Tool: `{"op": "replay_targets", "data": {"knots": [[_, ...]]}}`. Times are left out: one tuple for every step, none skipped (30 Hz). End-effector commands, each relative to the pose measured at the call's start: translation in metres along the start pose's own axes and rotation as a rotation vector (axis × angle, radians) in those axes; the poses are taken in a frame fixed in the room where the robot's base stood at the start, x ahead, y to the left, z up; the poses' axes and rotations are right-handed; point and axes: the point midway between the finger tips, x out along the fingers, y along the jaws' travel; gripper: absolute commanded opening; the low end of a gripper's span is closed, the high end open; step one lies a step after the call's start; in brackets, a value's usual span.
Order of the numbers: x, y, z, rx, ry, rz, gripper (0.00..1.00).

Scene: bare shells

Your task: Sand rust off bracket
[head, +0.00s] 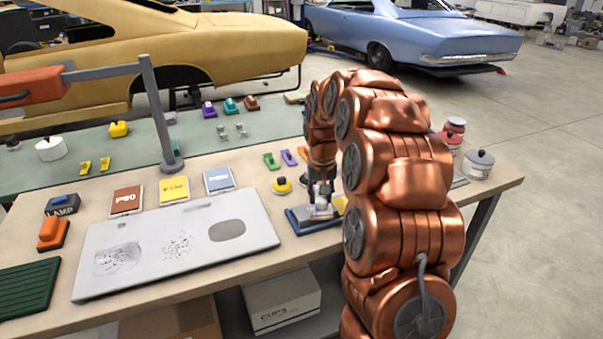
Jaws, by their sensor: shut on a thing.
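My gripper (321,192) points down at the right part of the bench. It is shut on a small pale grey thing (321,207) at a blue-based block (303,224). The fingers and arm hide much of it, so I cannot tell whether it is a bracket.
Small yellow (85,167), green (271,160) and grey (221,132) pieces stand on the bench. A post (160,115) with an orange arm rises behind the packs. Red and grey pots (478,163) stand at right.

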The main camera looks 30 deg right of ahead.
Motion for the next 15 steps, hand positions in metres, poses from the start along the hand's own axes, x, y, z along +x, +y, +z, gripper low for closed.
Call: {"op": "replay_targets", "data": {"knots": [[-0.001,0.005,-0.002,0.001,-0.001,0.0,0.0],[0.0,0.007,-0.003,0.001,-0.001,0.001,0.0],[0.0,0.01,-0.004,0.001,-0.001,0.001,0.0],[0.0,0.012,-0.005,0.0,-0.001,0.0,0.0],[0.0,0.015,-0.006,0.0,-0.001,0.0,0.0],[0.0,0.018,-0.007,-0.001,-0.001,0.0,0.0],[0.001,0.02,-0.008,-0.001,-0.002,0.0,0.0],[0.001,0.022,-0.009,-0.001,-0.002,0.0,0.0],[0.001,0.025,-0.011,-0.001,-0.002,0.0,0.0],[0.001,0.027,-0.012,-0.002,-0.002,0.0,0.0],[0.001,0.029,-0.012,-0.003,-0.003,0.0,0.0],[0.001,0.033,-0.014,-0.004,-0.003,0.001,0.0],[0.002,0.035,-0.015,-0.005,-0.003,0.001,0.0],[-0.002,0.035,-0.015,-0.004,-0.004,0.001,0.0],[0.001,0.034,-0.013,-0.004,-0.004,0.002,0.0]]}}
